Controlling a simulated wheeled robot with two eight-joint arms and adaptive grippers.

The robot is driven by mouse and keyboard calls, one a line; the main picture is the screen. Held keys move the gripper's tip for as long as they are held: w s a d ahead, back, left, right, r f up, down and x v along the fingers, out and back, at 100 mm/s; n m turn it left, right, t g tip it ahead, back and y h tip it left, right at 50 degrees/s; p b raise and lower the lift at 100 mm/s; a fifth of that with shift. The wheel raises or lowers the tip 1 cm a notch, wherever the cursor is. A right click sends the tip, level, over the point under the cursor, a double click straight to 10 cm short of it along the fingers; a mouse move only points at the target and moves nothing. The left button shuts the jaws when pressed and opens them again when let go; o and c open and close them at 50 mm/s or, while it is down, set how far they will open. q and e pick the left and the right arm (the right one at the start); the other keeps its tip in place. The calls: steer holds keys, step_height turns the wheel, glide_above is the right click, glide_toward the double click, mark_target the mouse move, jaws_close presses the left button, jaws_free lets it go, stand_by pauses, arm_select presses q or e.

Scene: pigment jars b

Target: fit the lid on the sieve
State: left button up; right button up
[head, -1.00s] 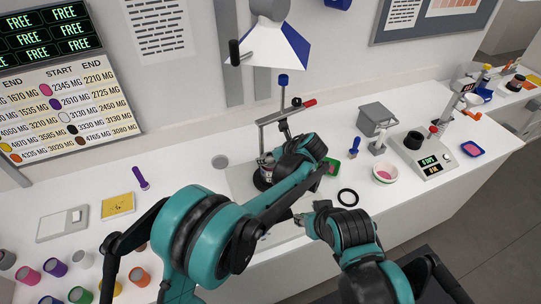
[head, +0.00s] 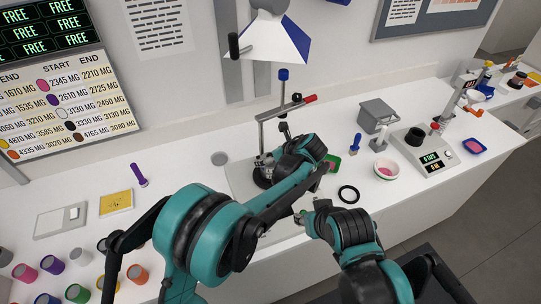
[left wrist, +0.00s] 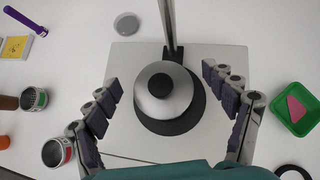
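A dark round body, likely the sieve (left wrist: 196,115), stands on a pale board in the left wrist view. A silver domed lid (left wrist: 150,104) with a black knob sits on top of it; I cannot tell if it is fully seated. My left gripper (left wrist: 170,98) is open, its fingers on both sides of these, with visible gaps. In the head view the left gripper (head: 266,161) is at the stand, and the dark body (head: 262,180) shows partly beneath it. My right gripper (head: 308,207) is in front of the board; its finger opening is unclear.
A stand with a post (head: 283,105) and red-tipped handle rises behind. A green tray (left wrist: 291,128) and black ring (head: 348,194) lie to the right, two cans (left wrist: 33,98) (left wrist: 57,152) to the left. A scale (head: 428,158) and bowl (head: 386,169) stand farther right.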

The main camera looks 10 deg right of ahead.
arm_select(q)
step_height(320, 180, up, 10)
stand_by(0.7)
steer(key=s+a+f+n+g+h+b, duration=0.1)
steer(key=s+a+n+b, duration=0.1)
steer(key=s+a+n, duration=0.4)
steer(key=s+a+f+n+b, duration=0.1)
steer(key=a+n+b, duration=0.15)
steer(key=a, duration=0.55)
steer(key=s+a+f+n+g+h+b, duration=0.1)
steer(key=s+a+n, duration=0.3)
steer(key=a+n, duration=0.25)
steer(key=s+a+f+n+h+b, duration=0.1)
steer(key=s+a+f+n+b, duration=0.1)
steer(key=s+a+f+n, duration=0.3)
steer(key=s+a+f+n+t+h+b, duration=0.1)
steer(key=s+a+f+n+b, duration=0.2)
steer(key=s+n, duration=0.7)
step_height(320, 180, down, 4)
steer(key=shift+s+a+r+n, duration=0.2)
steer(key=shift+s+a+n, duration=0.2)
steer(key=shift+s+a, duration=0.75)
